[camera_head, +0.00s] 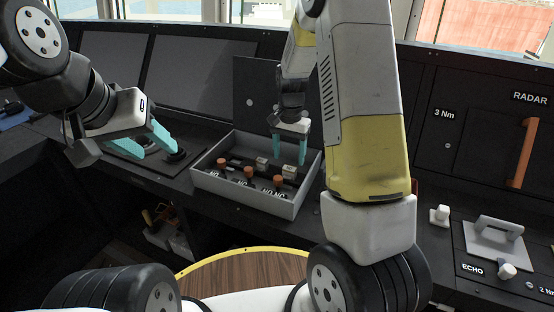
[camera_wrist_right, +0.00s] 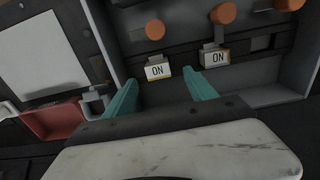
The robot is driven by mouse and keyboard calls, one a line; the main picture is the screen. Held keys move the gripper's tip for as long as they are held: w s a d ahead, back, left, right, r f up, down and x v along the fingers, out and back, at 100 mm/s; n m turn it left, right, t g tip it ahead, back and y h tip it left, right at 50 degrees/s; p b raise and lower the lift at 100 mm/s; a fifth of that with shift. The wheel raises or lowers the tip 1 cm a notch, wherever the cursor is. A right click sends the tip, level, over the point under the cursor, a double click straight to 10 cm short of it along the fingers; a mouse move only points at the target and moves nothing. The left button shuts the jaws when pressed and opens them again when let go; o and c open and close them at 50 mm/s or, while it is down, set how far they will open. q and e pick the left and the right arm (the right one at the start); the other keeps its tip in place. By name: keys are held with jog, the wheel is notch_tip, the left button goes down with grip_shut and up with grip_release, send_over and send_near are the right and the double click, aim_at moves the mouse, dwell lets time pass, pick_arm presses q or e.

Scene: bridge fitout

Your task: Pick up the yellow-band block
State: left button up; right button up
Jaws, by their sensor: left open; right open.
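An open grey box (camera_head: 246,200) on the console holds orange knobs, white tags and small pale blocks. In the right wrist view two pale blocks marked "ON", one at left (camera_wrist_right: 157,71) and one at right (camera_wrist_right: 214,57), have thin yellowish edges. I cannot tell which one is the yellow-band block. My right gripper (camera_head: 289,153) is open above the far right part of the box, with teal fingers pointing down. In its wrist view the fingers (camera_wrist_right: 162,95) stand apart, with the blocks just beyond the tips. My left gripper (camera_head: 146,146) is open and empty, left of the box.
A raised dark lid (camera_head: 256,95) stands behind the box. A dark round knob (camera_head: 176,154) is close to my left fingers. At right are an orange handle (camera_head: 522,153), a grey handle plate (camera_head: 494,241) and white knobs. The box walls stand around the blocks.

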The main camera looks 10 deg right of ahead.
aim_at(290, 167)
notch_tip(290, 167, down, 6)
jog(key=shift+s+d, duration=0.1)
jog(key=shift+d, duration=0.05)
grip_shut()
dwell(0.4)
